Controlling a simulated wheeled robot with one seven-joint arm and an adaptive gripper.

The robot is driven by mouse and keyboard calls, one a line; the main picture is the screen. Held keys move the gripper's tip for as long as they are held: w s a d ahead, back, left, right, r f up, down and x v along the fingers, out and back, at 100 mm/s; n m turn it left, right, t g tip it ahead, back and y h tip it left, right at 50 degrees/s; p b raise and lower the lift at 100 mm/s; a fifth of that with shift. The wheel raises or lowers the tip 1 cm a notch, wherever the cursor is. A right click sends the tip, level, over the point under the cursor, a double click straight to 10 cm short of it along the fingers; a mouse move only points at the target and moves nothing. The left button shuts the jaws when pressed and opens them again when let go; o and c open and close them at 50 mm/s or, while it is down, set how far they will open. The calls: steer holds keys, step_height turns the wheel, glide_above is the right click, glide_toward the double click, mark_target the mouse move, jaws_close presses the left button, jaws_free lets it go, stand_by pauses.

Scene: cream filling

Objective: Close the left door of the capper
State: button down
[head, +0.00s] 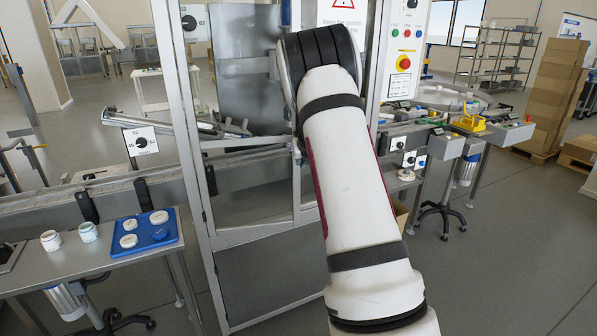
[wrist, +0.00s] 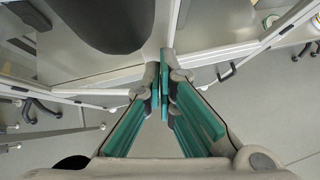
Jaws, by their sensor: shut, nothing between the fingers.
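The capper is the tall metal-framed machine in the middle of the head view. What looks like its left door (head: 184,120) is a pale frame with a clear pane and a black handle (head: 210,180) on its left side. How far it stands open is hard to tell. In the wrist view, a pale frame bar (wrist: 246,49) with a black handle (wrist: 228,73) runs up to the right. My gripper (wrist: 165,92) is shut and empty, its teal pads close together near a frame corner. Whether it touches the frame is unclear. My arm hides it in the head view.
A conveyor (head: 100,200) runs left from the capper. A control panel (head: 403,50) is right of my arm. Stacked cartons (head: 556,90) stand at far right. Open floor (head: 510,250) lies at right.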

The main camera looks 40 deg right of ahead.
steer(key=shift+n+t+y, duration=0.3)
steer(key=shift+n+y, duration=0.3)
steer(key=shift+n, duration=0.2)
steer(key=shift+w+d+b, duration=0.1)
steer(key=shift+w+d, duration=0.35)
steer(key=shift+w, duration=0.25)
steer(key=shift+w+d+b, duration=0.1)
steer(key=shift+w+d, duration=0.3)
steer(key=shift+w, duration=0.25)
steer(key=shift+w+d+b, duration=0.1)
steer(key=shift+w+d, duration=0.35)
steer(key=shift+w, duration=0.25)
